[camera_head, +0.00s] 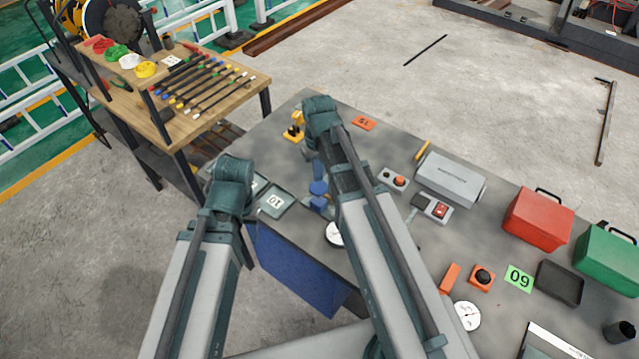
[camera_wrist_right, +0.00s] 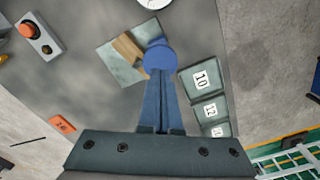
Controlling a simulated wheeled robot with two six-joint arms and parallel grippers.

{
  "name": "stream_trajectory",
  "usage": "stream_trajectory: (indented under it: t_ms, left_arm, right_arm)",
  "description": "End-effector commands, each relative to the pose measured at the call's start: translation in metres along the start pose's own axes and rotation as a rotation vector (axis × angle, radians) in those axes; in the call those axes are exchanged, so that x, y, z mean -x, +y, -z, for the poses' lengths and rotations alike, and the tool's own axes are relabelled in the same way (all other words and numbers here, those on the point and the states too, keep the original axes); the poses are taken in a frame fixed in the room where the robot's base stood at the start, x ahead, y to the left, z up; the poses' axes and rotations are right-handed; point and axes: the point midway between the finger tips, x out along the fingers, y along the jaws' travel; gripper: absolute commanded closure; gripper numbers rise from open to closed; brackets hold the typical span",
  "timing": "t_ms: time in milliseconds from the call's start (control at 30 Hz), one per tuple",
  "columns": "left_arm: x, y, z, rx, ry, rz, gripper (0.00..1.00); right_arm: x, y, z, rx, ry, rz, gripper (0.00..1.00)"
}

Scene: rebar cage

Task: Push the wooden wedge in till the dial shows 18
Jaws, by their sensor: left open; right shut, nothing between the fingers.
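The wooden wedge (camera_wrist_right: 127,50) lies on a pale plate (camera_wrist_right: 122,62) in the right wrist view. My right gripper (camera_wrist_right: 160,85) is shut and empty. Its blue fingers point toward a round blue piece (camera_wrist_right: 160,57) beside the wedge; contact between that piece and the wedge is unclear. The head view shows the right gripper (camera_head: 318,170) over the bench, with the wedge hidden by the arm. A white dial (camera_head: 334,233) is partly covered by the right arm; its reading is illegible. My left gripper (camera_head: 230,180) is open at the bench's left edge, its fingers mostly hidden.
Numbered trays (camera_wrist_right: 207,80) lie right of the right gripper. A red-button box (camera_head: 393,179), grey case (camera_head: 450,180), red case (camera_head: 538,218) and green case (camera_head: 610,255) stand on the bench. Another dial (camera_head: 467,315) is at front right. A wooden table (camera_head: 215,90) stands at left.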

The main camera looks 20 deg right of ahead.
Motion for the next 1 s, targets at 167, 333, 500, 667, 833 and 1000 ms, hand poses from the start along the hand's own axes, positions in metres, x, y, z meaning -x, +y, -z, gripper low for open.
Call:
stream_trajectory:
  t_ms: [167,333,500,667,833,1000]
  left_arm:
    - [0.018,-0.002,-0.001,0.003,0.0,-0.001,0.5]
    - [0.031,-0.003,-0.002,0.006,0.0,-0.001,0.5]
    - [0.036,-0.003,-0.002,0.008,0.0,-0.002,0.5]
    - [0.035,-0.003,-0.002,0.008,0.0,-0.002,0.5]
    - [0.022,-0.002,-0.001,0.007,0.0,-0.001,0.5]
    - [-0.023,0.002,0.001,0.003,0.0,-0.001,0.5]
  right_arm:
    - [0.018,0.0,0.0,0.0,0.0,0.0,1.0]
    - [0.031,0.0,0.0,0.0,0.0,0.0,1.0]
    - [0.037,0.0,0.0,0.0,0.0,0.0,1.0]
    - [0.035,0.0,0.0,0.0,0.0,0.0,1.0]
    - [0.022,-0.013,-0.011,0.017,-0.005,-0.006,1.0]
    - [-0.023,-0.068,-0.06,0.094,-0.026,-0.04,1.0]
